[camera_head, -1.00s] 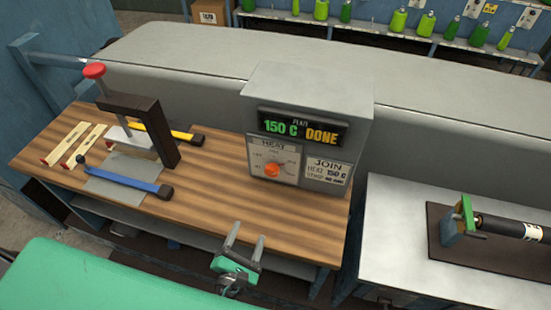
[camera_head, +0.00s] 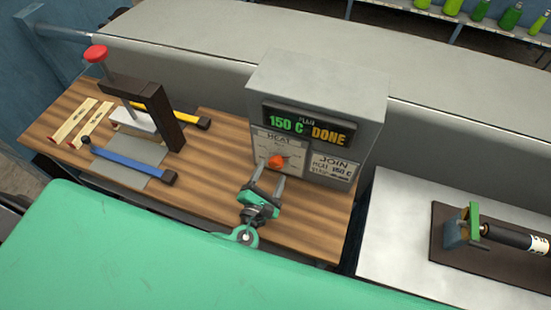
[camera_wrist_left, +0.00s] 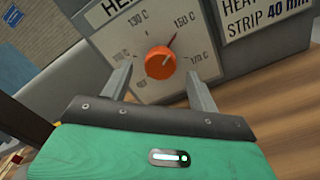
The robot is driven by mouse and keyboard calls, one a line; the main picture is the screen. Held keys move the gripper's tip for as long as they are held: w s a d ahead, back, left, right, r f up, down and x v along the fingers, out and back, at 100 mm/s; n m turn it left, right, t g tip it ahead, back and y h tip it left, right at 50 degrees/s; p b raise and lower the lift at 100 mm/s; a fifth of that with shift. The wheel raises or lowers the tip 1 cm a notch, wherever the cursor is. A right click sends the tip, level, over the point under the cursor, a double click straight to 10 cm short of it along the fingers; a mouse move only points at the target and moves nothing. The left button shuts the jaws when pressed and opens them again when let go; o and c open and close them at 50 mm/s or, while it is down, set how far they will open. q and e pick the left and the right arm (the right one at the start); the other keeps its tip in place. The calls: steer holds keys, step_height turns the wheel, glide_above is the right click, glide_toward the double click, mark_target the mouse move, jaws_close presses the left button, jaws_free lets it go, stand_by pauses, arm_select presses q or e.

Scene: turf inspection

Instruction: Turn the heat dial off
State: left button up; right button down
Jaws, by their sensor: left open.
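The orange heat dial (camera_head: 276,161) is on the front of a grey control box (camera_head: 318,88). In the left wrist view the dial (camera_wrist_left: 159,63) sits on a white scale plate, with its pointer up and right toward the 150 C mark. The box display (camera_head: 307,127) reads 150 C and DONE. My left gripper (camera_head: 265,183) is open just in front of the dial. In the left wrist view its fingers (camera_wrist_left: 157,83) stand apart, below and to either side of the dial, with nothing seen between them. My right gripper is not in view.
On the wooden bench (camera_head: 218,150), left of the box, stands a dark press (camera_head: 155,105) with a red knob, near blue-handled (camera_head: 125,162) and yellow-handled tools. A metal table (camera_head: 400,225) with a roller stands to the right.

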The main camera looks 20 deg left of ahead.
mark_target(275, 167)
arm_select(q)
steer(key=shift+w+d+p, duration=0.1)
steer(key=shift+w+p, duration=0.4)
steer(key=shift+w, duration=1.7)
steer(key=c, duration=1)
